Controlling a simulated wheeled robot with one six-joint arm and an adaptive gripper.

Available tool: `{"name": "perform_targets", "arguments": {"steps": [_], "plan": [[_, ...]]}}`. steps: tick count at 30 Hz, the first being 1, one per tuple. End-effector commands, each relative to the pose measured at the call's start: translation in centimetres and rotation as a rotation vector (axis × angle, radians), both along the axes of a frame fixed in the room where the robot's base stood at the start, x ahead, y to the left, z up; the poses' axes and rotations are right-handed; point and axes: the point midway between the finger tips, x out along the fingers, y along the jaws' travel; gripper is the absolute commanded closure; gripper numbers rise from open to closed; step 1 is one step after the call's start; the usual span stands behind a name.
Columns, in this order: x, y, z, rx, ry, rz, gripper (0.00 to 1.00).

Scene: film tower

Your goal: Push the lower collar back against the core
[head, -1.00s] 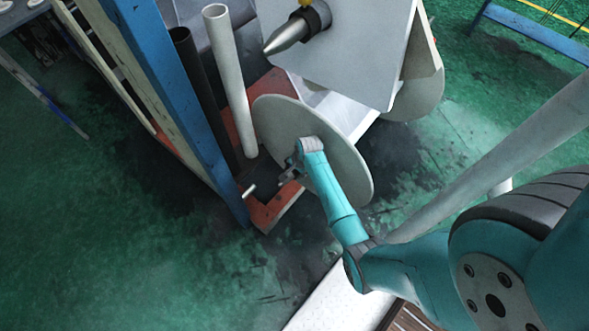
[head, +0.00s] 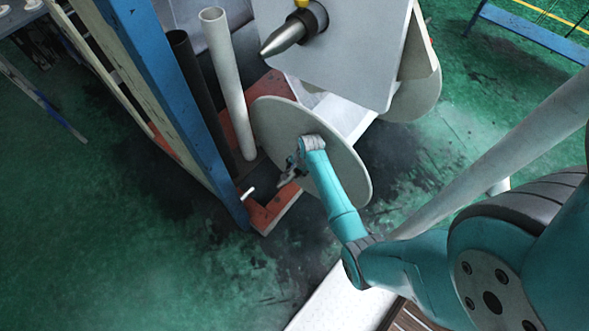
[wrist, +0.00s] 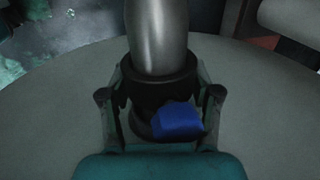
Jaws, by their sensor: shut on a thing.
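The lower collar (wrist: 160,88) is a black ring with a blue knob (wrist: 178,121) around a grey metal shaft (wrist: 158,35) in the wrist view. My gripper (wrist: 160,100) has one finger on each side of the collar and is shut on it. In the head view my gripper (head: 289,177) is in front of the large pale grey disc (head: 285,122), and the shaft's bright tip (head: 249,193) sticks out to its left. The collar is hidden there by my gripper. I cannot make out the core or any gap between it and the collar.
Above, a metal cone (head: 283,40) with a black collar and a yellow knob points left from a grey panel (head: 350,60). A blue post (head: 160,85) and upright white (head: 230,85) and black tubes (head: 205,95) stand left of the disc. Green floor lies open at lower left.

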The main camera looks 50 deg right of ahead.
Motion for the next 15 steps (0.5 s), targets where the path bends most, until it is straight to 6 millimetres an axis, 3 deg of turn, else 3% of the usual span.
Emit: {"name": "perform_targets", "arguments": {"steps": [15], "plan": [[-0.1,-1.1,-0.2,0.000,0.003,-0.002,0.93]]}}
